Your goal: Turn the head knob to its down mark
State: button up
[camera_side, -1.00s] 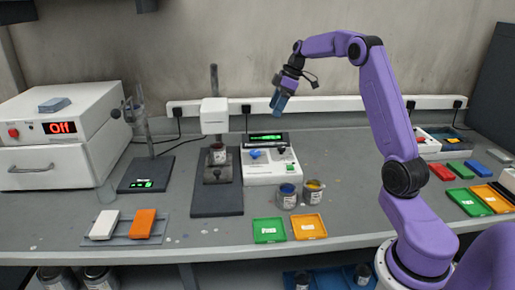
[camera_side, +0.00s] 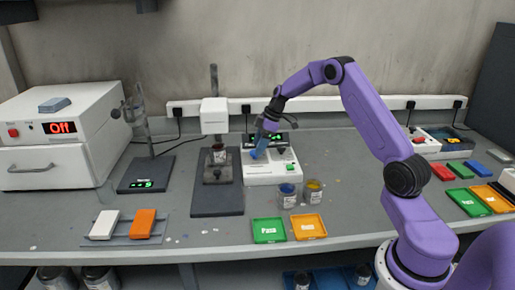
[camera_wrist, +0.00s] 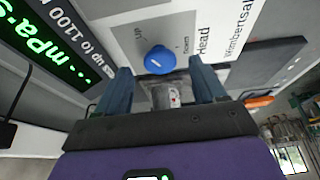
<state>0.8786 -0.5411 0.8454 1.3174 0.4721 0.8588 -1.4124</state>
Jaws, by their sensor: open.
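The blue head knob (camera_wrist: 158,61) sits on a grey panel of the white control box (camera_side: 271,179). In the wrist view, "Up" is printed to its left and "Down" to its right, with "Head" further right. I cannot tell which mark the knob points at. My gripper (camera_wrist: 159,68) is open, with one blue finger on each side of the knob and visible gaps between. In the side view my gripper (camera_side: 261,147) reaches down over the box from behind and mostly hides the knob.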

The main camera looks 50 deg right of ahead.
jog(key=shift+x, duration=0.9)
jog(key=c, duration=1.1)
jog(key=shift+o, duration=0.2)
